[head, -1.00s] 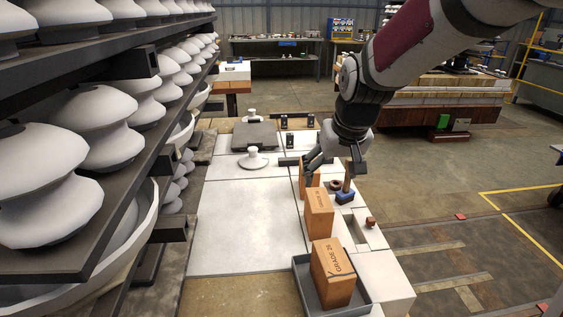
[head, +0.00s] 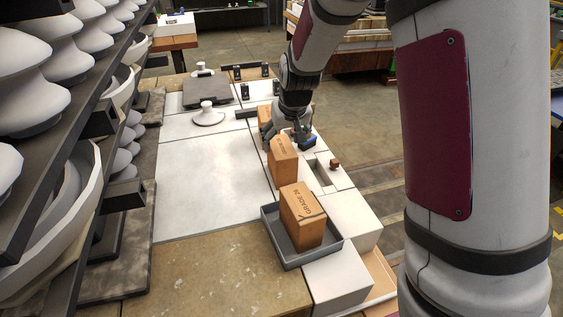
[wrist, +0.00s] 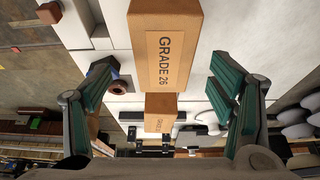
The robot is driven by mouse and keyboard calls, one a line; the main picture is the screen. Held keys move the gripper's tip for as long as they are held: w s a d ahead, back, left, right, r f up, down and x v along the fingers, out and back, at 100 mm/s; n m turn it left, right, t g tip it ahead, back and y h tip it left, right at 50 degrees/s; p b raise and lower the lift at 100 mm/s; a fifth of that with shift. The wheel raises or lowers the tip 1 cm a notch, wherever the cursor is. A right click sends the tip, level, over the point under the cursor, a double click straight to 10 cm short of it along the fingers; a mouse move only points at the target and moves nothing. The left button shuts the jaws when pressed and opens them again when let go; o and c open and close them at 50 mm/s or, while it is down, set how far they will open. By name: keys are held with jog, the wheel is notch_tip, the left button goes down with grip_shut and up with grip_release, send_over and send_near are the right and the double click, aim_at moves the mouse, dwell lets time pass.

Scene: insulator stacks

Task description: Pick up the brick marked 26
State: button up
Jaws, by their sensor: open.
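My gripper (wrist: 162,84) is open, with one green-padded finger to each side and nothing held. In the head view my gripper (head: 285,135) is just beyond that brick; I cannot tell the exact gap. Another GRADE brick (wrist: 160,112) stands farther off, its number unclear. It is partly hidden in the head view (head: 264,114).
A similar brick (head: 302,217) sits in a grey tray (head: 262,228) at the front; its number is hard to read. A blue object (head: 309,141) and a small brown piece (head: 335,163) lie right of the row. Shelves of white insulators (head: 38,90) stand left. The white surface left is clear.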

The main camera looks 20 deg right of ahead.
aim_at(282, 146)
jog(key=shift+a+x, duration=0.2)
jog(key=shift+x, duration=2.3)
jog(key=shift+f+b, duration=0.25)
jog(key=shift+b, duration=0.15)
grip_shut()
